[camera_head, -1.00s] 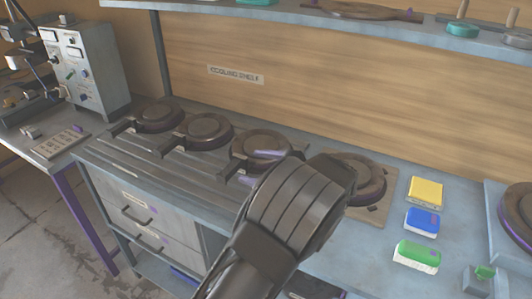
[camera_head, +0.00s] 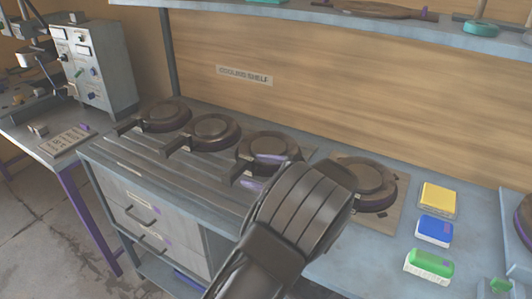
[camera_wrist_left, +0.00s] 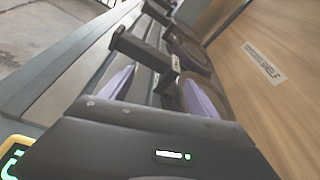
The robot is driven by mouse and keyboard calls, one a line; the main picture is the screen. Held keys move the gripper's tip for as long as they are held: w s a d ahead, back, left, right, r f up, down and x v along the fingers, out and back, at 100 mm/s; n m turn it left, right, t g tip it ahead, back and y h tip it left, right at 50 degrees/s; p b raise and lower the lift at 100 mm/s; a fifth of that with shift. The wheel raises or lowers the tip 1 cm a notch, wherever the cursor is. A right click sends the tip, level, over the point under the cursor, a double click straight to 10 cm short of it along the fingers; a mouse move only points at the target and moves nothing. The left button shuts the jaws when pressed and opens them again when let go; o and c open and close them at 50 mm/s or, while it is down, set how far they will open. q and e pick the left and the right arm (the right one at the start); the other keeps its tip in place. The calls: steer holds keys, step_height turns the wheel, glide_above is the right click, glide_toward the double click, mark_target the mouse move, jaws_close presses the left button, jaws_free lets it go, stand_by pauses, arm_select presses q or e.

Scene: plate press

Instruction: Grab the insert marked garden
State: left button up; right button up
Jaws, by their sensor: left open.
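Several round dark inserts with short block handles stand in a row on the bench: a far-left one (camera_head: 163,115), a second (camera_head: 214,131), a third (camera_head: 262,143) and a fourth (camera_head: 365,178) partly behind my left arm. No garden mark is readable on any of them. My left gripper (camera_head: 261,171) is open, its two purple-tipped fingers at the handle side of the third insert. In the left wrist view the fingers (camera_wrist_left: 155,92) stand apart, with a dark handle (camera_wrist_left: 140,49) showing between and beyond them. I cannot tell whether they touch it. My right gripper is out of view.
A yellow block (camera_head: 438,198), a blue block (camera_head: 434,230) and a green block (camera_head: 428,264) lie to the right on the bench. The cooling shelf (camera_head: 330,17) runs above the back. A control box (camera_head: 95,65) stands at the left.

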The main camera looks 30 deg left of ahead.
mark_target(244, 168)
arm_select(q)
steer(key=shift+p+x, duration=0.35)
steer(key=shift+x, duration=2.25)
jaws_close()
